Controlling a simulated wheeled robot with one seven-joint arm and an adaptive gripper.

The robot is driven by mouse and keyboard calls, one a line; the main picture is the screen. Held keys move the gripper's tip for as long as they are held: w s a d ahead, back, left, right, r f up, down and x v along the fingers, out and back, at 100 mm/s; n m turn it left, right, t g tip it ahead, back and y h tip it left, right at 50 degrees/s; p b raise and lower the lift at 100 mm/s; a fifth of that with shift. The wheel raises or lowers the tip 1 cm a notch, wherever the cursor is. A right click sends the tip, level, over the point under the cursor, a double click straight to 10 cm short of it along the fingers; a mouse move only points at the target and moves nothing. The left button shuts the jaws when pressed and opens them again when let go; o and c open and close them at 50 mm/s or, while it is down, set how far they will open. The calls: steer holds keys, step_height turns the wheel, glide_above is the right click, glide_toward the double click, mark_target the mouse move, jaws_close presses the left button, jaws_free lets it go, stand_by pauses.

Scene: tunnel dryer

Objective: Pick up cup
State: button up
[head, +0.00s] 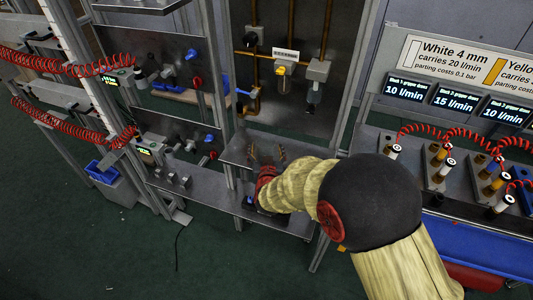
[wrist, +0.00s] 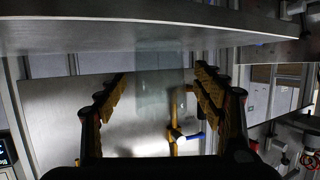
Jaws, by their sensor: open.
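A clear, see-through cup (wrist: 160,85) shows faintly in the wrist view, against the grey metal shelf (wrist: 150,38) that fills the top of that picture. I cannot make out the cup in the head view. My gripper (wrist: 162,78) is open, with one ridged finger on each side of the cup in the picture. I cannot tell whether the cup is fully between the fingers or beyond them. In the head view my gripper (head: 267,153) is low at the metal shelf, and my arm hides part of the shelf.
Brass pipes (head: 257,70) and a regulator (head: 283,80) are on the panel behind the shelf. A blue lever (wrist: 190,136) shows beyond my fingers. Blue bins, red coiled hoses (head: 100,67) and a board of hose fittings (head: 440,165) stand to the sides.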

steer(key=shift+w, duration=0.5)
steer(key=shift+c, duration=0.4)
steer(key=c, duration=1.1)
steer(key=shift+c, duration=0.5)
